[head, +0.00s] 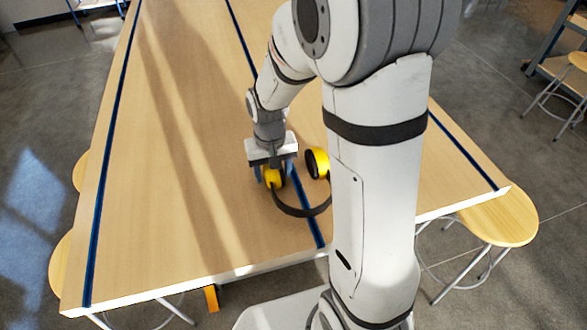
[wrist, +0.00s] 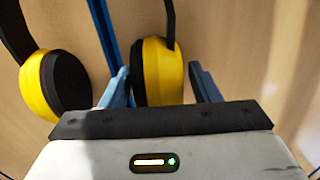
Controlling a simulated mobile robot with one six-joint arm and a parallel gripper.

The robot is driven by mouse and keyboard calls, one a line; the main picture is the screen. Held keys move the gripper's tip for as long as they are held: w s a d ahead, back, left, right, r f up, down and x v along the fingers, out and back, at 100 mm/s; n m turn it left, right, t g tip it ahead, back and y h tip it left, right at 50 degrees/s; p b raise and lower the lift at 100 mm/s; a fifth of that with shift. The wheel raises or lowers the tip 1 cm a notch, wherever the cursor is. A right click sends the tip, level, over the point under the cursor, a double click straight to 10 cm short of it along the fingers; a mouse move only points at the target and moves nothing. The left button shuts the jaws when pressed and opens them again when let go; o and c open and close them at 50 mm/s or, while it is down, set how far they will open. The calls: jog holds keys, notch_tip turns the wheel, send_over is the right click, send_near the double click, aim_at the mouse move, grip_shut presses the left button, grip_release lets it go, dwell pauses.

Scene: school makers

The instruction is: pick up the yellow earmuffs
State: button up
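The yellow earmuffs (head: 317,161) lie on the wooden table, with yellow cups, black pads and a black headband that curves toward the table's near edge. My gripper (head: 272,181) points down over the left cup in the head view. In the wrist view, the blue fingers of my gripper (wrist: 160,88) stand on either side of one yellow cup (wrist: 162,70). The left finger is close to the cup, and a gap shows between the cup and the right finger. The other cup (wrist: 55,85) is outside the fingers, to the left. The fingertips are partly hidden in the head view.
The wooden table (head: 180,150) has dark blue strips along its length and is bare to the left of my gripper. Stools (head: 498,218) stand at its right and left sides. My arm hides part of the table's right side.

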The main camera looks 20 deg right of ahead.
jog(key=c, duration=0.9)
jog(key=shift+r, duration=0.1)
